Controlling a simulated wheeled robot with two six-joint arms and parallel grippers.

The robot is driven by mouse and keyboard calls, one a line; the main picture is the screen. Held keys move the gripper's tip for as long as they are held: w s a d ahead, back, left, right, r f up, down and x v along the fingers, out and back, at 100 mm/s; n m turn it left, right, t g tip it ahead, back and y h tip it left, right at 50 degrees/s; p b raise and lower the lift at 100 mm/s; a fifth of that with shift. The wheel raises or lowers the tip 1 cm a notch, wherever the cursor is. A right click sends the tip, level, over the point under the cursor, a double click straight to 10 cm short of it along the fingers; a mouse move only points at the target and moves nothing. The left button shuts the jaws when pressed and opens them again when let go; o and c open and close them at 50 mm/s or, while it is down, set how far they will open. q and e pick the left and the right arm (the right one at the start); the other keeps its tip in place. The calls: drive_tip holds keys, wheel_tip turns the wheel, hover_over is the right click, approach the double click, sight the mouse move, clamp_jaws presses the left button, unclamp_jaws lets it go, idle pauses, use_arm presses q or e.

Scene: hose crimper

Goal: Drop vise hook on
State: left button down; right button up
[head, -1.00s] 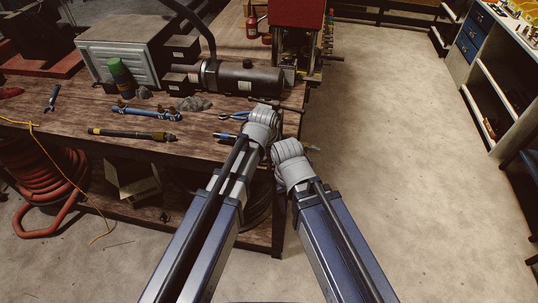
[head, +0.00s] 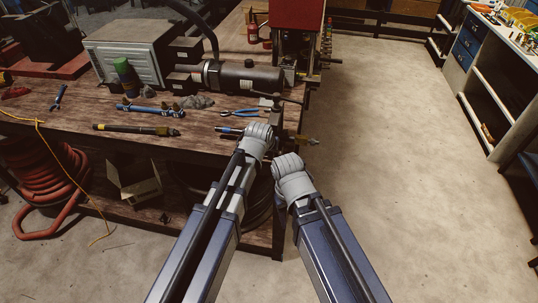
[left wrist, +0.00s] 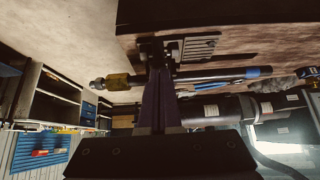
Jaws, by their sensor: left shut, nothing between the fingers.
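A dark vise (head: 275,112) with a crossbar handle stands at the table's right front corner. A dark rod (head: 229,130) with a blue band and a brass-coloured end (head: 306,140) lies across this corner by the vise; my left wrist covers its middle. In the left wrist view the rod (left wrist: 215,77) runs behind my left gripper (left wrist: 159,72). Its fingers are shut and empty, close to the rod and a ribbed metal plate (left wrist: 196,46); I cannot tell whether they touch. I cannot make out the vise hook. My right arm ends right of the left wrist, its fingers hidden.
The wooden table (head: 75,115) holds blue pliers (head: 245,112), a brass-ended hose (head: 136,130), a blue tool (head: 142,109) and a black cylinder machine (head: 245,77). A red machine (head: 297,25) stands behind. The floor (head: 400,150) right of the table is clear.

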sight(270, 155)
use_arm(q)
drive_tip(key=shift+s+a+f+t+b, duration=0.1)
drive_tip(key=shift+s+f+t+b, duration=0.2)
drive_tip(key=shift+f+b, duration=0.5)
drive_tip(key=shift+s+f+t+b, duration=0.15)
drive_tip(key=shift+f+t+b, duration=0.3)
drive_tip(key=shift+b, duration=0.6)
use_arm(e)
drive_tip(key=shift+s+f, duration=0.15)
drive_tip(key=shift+f, duration=0.95)
drive_tip(key=shift+s+f, duration=0.1)
drive_tip(key=shift+f, duration=0.95)
use_arm(q)
drive_tip(key=shift+f, duration=0.2)
use_arm(e)
drive_tip(key=shift+f, duration=0.15)
use_arm(q)
drive_tip(key=shift+s, duration=0.1)
